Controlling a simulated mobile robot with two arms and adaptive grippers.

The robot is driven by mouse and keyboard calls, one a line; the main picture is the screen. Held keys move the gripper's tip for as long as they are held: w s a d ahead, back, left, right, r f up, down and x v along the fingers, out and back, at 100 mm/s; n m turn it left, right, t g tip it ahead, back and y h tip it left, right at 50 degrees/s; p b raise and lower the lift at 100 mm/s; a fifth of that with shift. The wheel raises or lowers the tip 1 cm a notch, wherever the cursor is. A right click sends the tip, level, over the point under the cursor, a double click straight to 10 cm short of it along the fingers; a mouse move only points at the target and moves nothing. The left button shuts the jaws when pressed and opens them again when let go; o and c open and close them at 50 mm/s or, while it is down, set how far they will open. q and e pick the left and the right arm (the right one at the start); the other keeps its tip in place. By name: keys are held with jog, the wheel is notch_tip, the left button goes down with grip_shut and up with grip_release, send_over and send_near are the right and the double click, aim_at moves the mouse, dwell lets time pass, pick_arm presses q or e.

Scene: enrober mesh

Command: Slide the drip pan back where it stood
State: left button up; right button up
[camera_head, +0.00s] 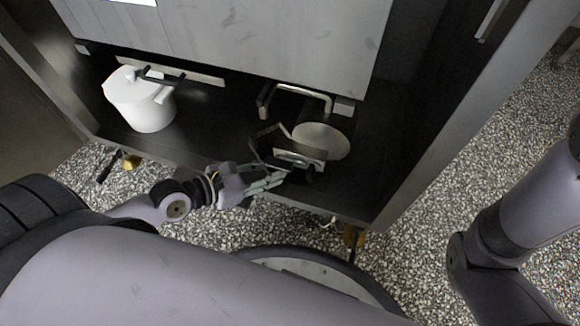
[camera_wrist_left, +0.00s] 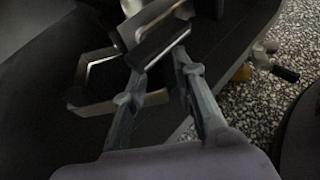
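The item I take for the drip pan (camera_head: 300,160) sits at the front right of a dark shelf, with a pale metal front bar and a dark frame. A round beige disc (camera_head: 320,141) shows just behind it. My left gripper (camera_head: 279,176) is at the shelf's front edge, close to this bar. In the left wrist view, the fingers of my left gripper (camera_wrist_left: 162,68) are spread apart, with a metal bar (camera_wrist_left: 162,43) lying across just beyond the tips. I cannot tell whether they touch it. My right gripper is out of view.
A white pot (camera_head: 140,100) with a dark handle stands on the left of the shelf. A bracket-shaped metal handle (camera_head: 300,92) is behind the pan. A large grey panel (camera_head: 270,40) overhangs the back. The shelf middle is clear. Brass-coloured feet (camera_head: 131,161) show below.

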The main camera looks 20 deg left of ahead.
pick_arm(q)
jog(key=b+x, duration=0.1)
jog(key=x, duration=0.3)
jog(key=shift+w+d+f+b, duration=0.15)
jog(key=shift+w+f+b, duration=0.1)
jog(key=shift+b, duration=0.15)
jog(key=shift+b+x, duration=0.3)
jog(key=shift+x, duration=0.5)
jog(key=shift+r, duration=0.15)
jog(key=shift+c, duration=0.3)
grip_shut()
